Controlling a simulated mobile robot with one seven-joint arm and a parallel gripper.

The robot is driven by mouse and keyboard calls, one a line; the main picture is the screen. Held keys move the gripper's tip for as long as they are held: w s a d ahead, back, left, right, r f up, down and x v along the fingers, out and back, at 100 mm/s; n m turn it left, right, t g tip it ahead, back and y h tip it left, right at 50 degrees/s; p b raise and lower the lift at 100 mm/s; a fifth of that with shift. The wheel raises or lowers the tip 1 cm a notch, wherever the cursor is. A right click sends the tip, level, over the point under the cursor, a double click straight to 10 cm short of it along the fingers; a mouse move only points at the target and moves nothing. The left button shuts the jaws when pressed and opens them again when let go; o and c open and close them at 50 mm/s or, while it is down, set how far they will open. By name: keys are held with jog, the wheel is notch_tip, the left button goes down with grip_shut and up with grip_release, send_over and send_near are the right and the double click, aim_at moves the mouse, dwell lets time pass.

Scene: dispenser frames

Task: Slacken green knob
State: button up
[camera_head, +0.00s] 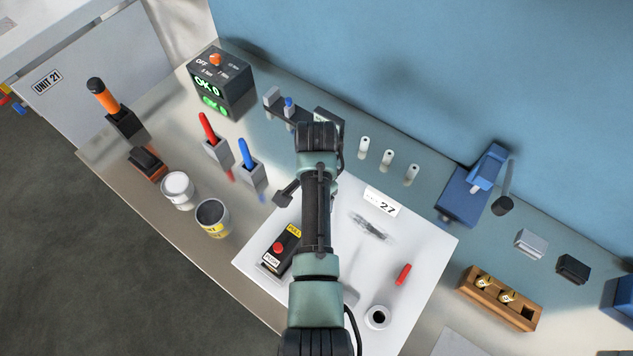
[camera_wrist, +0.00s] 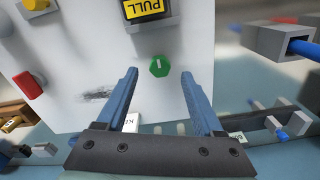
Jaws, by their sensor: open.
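The green knob (camera_wrist: 159,66) shows in the wrist view as a small green disc with a short white mark, on the white panel (camera_wrist: 95,50). My gripper (camera_wrist: 158,72) is open and empty, its two blue fingers apart. The knob appears between the fingertips, with a gap on each side. I cannot tell how far the tips are from the panel. In the head view my arm stretches over the white panel (camera_head: 425,250) and hides the knob and the fingers.
A push/pull button box (camera_head: 280,250) stands on the panel near the knob; its yellow PULL label (camera_wrist: 147,8) shows in the wrist view. A red handle (camera_head: 403,274) and a white ring (camera_head: 377,317) are also on the panel. A blue-handled tool holder (camera_head: 252,175) stands left of the panel.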

notch_tip(320, 180, up, 10)
jog(key=b, duration=0.1)
dwell(0.6)
